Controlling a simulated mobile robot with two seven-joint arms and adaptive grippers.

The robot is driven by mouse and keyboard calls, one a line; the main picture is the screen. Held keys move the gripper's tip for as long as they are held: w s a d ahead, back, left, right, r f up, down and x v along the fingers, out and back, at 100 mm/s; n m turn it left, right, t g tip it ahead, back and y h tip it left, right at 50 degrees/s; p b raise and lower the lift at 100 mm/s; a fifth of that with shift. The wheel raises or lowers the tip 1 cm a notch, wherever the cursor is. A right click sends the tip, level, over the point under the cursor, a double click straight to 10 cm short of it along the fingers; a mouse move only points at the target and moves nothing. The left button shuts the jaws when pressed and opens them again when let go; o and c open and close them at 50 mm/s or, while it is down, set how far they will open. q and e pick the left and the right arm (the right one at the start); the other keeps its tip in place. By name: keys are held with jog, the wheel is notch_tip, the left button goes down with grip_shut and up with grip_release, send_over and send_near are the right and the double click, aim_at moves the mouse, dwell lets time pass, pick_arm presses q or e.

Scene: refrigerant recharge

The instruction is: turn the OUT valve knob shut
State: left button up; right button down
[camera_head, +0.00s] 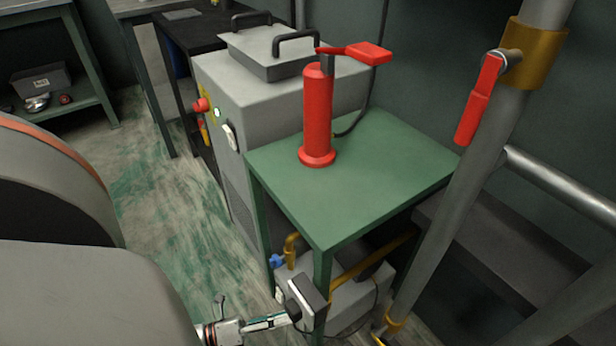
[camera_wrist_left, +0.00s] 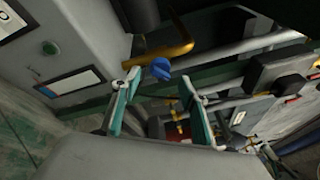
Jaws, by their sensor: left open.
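A blue valve knob (camera_head: 276,261) sits on a bent brass pipe (camera_head: 292,244) low on the grey unit under the green table. I cannot read an OUT label by it. In the left wrist view the blue knob (camera_wrist_left: 159,68) shows at the end of a brass pipe (camera_wrist_left: 180,47). My left gripper (camera_wrist_left: 158,77) is open, its two teal fingers pointing toward the knob. The knob appears between the fingertips and slightly nearer the left one. I see no contact, and the depth gap is unclear. My right gripper is not in view.
A red cylinder (camera_head: 317,120) with a lever stands on the green table (camera_head: 375,185). A grey cabinet (camera_head: 240,85) stands behind it. A thick pipe (camera_head: 470,170) with a red-handled valve (camera_head: 480,103) rises at the right. A black box (camera_wrist_left: 280,68) lies right of the fingers.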

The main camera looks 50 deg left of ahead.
pick_arm(q)
jog(key=shift+x, duration=2.8)
jog(key=shift+s, duration=0.1)
jog(key=c, duration=1)
